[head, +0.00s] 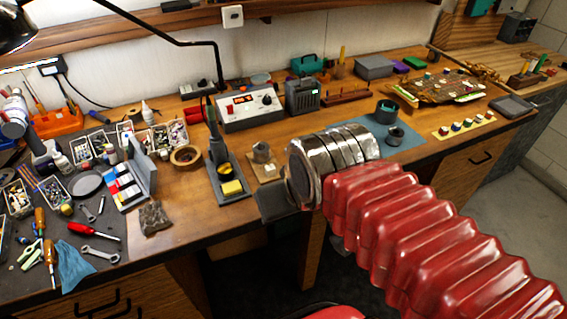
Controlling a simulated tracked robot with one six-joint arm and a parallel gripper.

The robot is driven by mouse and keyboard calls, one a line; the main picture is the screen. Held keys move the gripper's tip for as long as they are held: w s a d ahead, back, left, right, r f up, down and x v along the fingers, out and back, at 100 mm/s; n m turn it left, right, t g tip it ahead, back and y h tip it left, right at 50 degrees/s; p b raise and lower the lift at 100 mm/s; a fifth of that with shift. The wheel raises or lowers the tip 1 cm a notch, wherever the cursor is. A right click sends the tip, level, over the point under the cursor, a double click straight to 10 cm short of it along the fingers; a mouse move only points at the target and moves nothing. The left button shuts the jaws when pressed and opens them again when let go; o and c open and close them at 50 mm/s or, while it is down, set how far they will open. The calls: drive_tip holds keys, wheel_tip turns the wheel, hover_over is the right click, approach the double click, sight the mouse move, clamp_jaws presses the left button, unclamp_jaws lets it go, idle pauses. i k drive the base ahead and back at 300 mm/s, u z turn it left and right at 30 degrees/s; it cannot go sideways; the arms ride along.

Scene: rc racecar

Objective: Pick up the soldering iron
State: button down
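The soldering iron (212,125) stands upright in its dark holder (232,186) near the middle of the workbench. The holder's base carries a yellow sponge (231,188). My arm reaches in from the lower right, with red bellows and a silver wrist. My gripper (278,202) is at the bench's front edge, to the right of the holder and apart from the iron. Only a dark flat part of it shows beyond the wrist; its fingers cannot be made out, and no object is seen in it.
A soldering station (248,110) stands behind the iron. A tape roll (186,157) lies left of the holder, and a small metal part on a wooden block (264,163) lies right of it. A black lamp arm (150,40) reaches over from the left. Tools crowd the left side.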

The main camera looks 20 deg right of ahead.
sight(215, 136)
drive_tip(key=z, duration=1.65)
drive_tip(key=k, duration=0.55)
drive_tip(key=u, duration=1.1)
drive_tip(key=i, duration=0.9)
drive_tip(key=u, duration=0.05)
